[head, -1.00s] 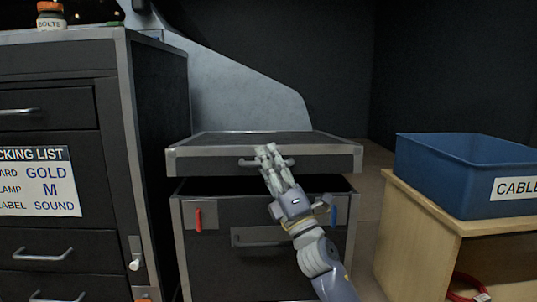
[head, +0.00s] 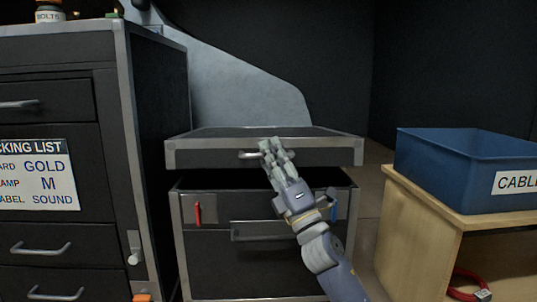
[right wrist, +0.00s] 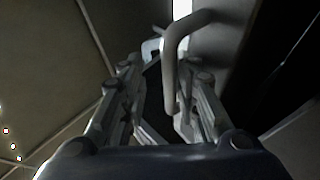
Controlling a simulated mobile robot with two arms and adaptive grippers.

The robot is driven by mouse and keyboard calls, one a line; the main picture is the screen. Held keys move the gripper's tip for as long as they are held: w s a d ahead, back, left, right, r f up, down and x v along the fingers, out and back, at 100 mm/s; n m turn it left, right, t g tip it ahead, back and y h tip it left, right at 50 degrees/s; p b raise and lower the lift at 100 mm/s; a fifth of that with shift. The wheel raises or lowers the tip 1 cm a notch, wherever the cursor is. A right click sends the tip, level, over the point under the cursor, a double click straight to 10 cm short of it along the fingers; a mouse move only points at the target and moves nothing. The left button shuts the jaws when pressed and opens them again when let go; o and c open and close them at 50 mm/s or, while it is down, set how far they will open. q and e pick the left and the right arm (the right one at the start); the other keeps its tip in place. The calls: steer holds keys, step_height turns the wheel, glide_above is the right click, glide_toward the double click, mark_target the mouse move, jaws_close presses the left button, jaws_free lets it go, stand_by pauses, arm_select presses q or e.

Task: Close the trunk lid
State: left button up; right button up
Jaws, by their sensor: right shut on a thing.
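The trunk is a dark box with grey metal edges (head: 262,268) in the middle of the head view. Its dark lid (head: 205,156) is raised, with a dark gap between it and the box's front rim. A red latch (head: 198,213) and a blue latch (head: 333,211) sit on the box front. My right gripper (head: 271,148) is shut on the lid handle (head: 247,155). In the right wrist view the pale bent handle (right wrist: 172,65) lies between the fingers of that gripper (right wrist: 160,100). My left gripper is not in view.
A dark drawer cabinet (head: 45,105) with a packing list (head: 38,180) stands close on the left. A blue crate (head: 450,175) sits on a wooden shelf unit (head: 420,210) on the right, with a red-handled item (head: 470,285) inside the unit. A grey panel (head: 240,95) rises behind the trunk.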

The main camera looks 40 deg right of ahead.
steer(key=s+d+f, duration=0.1)
steer(key=s+f, duration=0.4)
steer(key=f, duration=0.3)
steer(key=shift+s+f+h, duration=0.2)
steer(key=shift+s+h, duration=0.05)
steer(key=shift+h, duration=0.05)
stand_by(0.5)
stand_by(0.4)
steer(key=shift+w, duration=0.1)
